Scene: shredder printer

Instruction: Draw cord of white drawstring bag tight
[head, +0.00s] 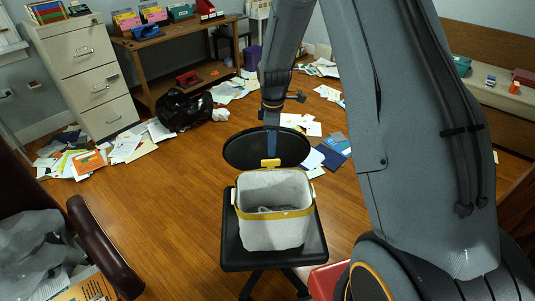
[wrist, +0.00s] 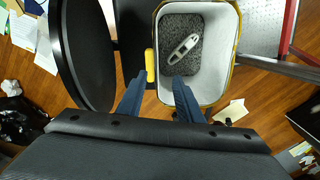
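The white drawstring bag (head: 272,232) stands upright and open on a black chair seat (head: 232,254). A yellow cord band (head: 272,215) runs around its upper part, and a yellow tab (head: 270,163) sticks up at its far rim. In the wrist view, the tab (wrist: 150,66) lies along the rim of the bag (wrist: 228,55). My gripper (head: 271,150) is just above the tab in the head view. Its blue fingers (wrist: 157,85) are apart, with the tab ahead of the gap between them and nothing visibly held. Inside the bag lie a grey speckled block (wrist: 207,28) and a pale tool-like object (wrist: 184,48).
The black chair back (head: 258,148) stands just behind the bag. A red object (head: 325,282) is close at the right, beside my arm. Papers (head: 125,145) litter the floor near the cabinet (head: 85,68). Open wooden floor (head: 165,205) lies left of the chair.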

